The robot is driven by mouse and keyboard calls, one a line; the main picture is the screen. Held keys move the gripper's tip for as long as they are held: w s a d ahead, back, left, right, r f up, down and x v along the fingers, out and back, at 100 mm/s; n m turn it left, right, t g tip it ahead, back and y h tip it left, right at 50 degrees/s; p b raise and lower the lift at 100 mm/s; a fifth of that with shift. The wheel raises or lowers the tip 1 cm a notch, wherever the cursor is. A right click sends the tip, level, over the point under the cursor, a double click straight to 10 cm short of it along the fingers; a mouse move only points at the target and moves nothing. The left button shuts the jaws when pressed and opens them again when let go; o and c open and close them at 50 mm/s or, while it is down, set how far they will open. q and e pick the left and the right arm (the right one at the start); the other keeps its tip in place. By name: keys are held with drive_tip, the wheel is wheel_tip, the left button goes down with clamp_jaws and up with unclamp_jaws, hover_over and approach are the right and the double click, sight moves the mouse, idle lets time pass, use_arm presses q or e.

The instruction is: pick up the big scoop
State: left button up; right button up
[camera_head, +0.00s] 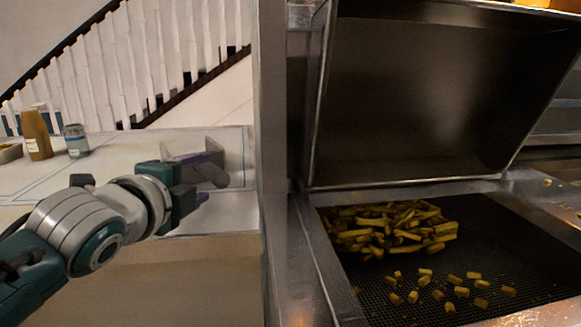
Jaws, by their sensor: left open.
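A grey scoop (212,168) with a purplish part lies on the white counter at the left, close to the steel side of the fryer. It is most likely the big scoop; part of it is hidden behind my gripper. My left gripper (184,184) is open and right in front of the scoop, its dark fingers pointing toward it. I cannot tell whether the fingers touch the scoop or stand around its handle. My right gripper is out of view.
The fryer basin (500,222) at the right holds a heap of fries (392,228) and scattered short pieces. Its steel lid (420,95) stands raised. A brown bottle (36,134) and a grey can (76,140) stand at the counter's far left. The counter's middle is clear.

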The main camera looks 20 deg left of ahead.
sight(204, 172)
use_arm(q)
drive_tip(key=b+x, duration=0.1)
drive_tip(key=x, duration=0.4)
drive_tip(key=shift+w+a+r, duration=0.1)
drive_tip(key=shift+a+r, duration=0.05)
drive_tip(key=shift+a, duration=0.1)
clamp_jaws()
idle(1.2)
